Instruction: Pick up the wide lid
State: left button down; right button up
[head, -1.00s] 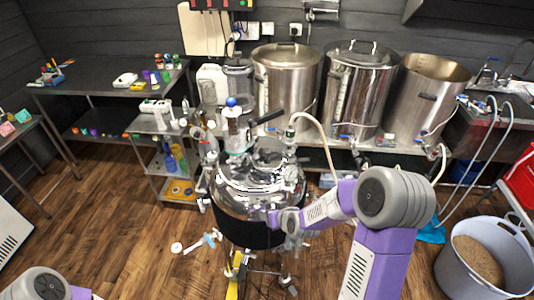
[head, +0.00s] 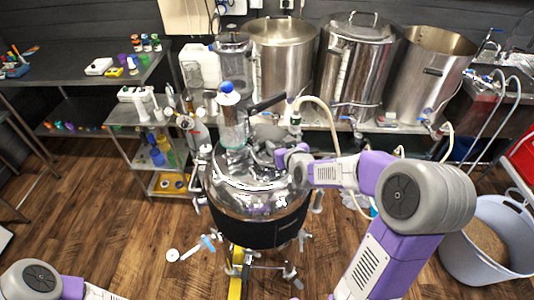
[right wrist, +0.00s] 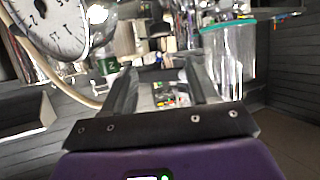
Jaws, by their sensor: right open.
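Two steel pots at the back wear wide lids: the left pot's lid (head: 284,30) and the middle pot's lid (head: 361,27), which has a handle on top. I cannot tell which one is the wide lid. My right gripper (head: 264,152) is at the domed top of the shiny kettle (head: 235,185), well in front of both pots. In the right wrist view its fingers (right wrist: 160,88) stand apart with nothing held between them. Whether it touches the kettle top is not clear. Only part of my left arm shows at the bottom left; its gripper is out of view.
A blue-topped fitting (head: 231,98) and black handle rise from the kettle. A pale hose (head: 327,115) loops right of it. The right wrist view shows a dial gauge (right wrist: 45,25) and clear vessel (right wrist: 228,55). A grey bucket (head: 490,265) stands right; wooden floor is open left.

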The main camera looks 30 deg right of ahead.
jog(key=shift+w+f+b, duration=0.35)
jog(key=shift+w+f, duration=0.1)
jog(key=shift+f, duration=0.35)
jog(key=shift+w+d+f, duration=0.1)
jog(key=shift+w+f, duration=0.1)
jog(key=shift+w, duration=0.3)
jog(key=w+f, duration=0.1)
jog(key=w, duration=0.1)
jog(key=w+f, duration=0.2)
jog(key=shift+w+d, duration=0.1)
jog(key=shift+d, duration=0.05)
jog(key=shift+w+f, duration=0.15)
jog(key=shift+w, duration=0.3)
grip_shut()
